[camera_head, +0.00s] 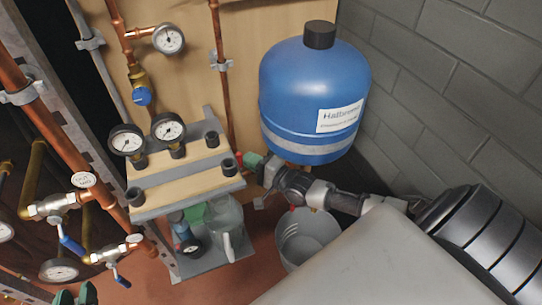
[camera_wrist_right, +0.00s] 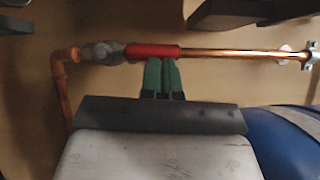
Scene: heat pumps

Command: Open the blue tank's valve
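The blue tank (camera_head: 315,85) hangs upright by the wall in the head view; part of it shows at the lower right of the wrist view (camera_wrist_right: 285,140). The valve (camera_wrist_right: 102,53) has a grey body on a copper pipe, and its red handle (camera_wrist_right: 152,51) lies along the pipe. My right gripper (camera_wrist_right: 161,65) has green fingers close together, their tips at the handle's lower edge; I see nothing between them. In the head view it (camera_head: 250,161) is left of the tank's base. My left gripper (camera_head: 76,296) shows only two green fingertips, apart, at the lower left edge.
A shelf stand (camera_head: 190,172) with gauges, fittings and a jug (camera_head: 226,220) stands left of my right gripper. A bucket (camera_head: 300,240) is on the floor below the tank. Copper pipes with blue-handled valves (camera_head: 73,246) fill the left side. A block wall is at right.

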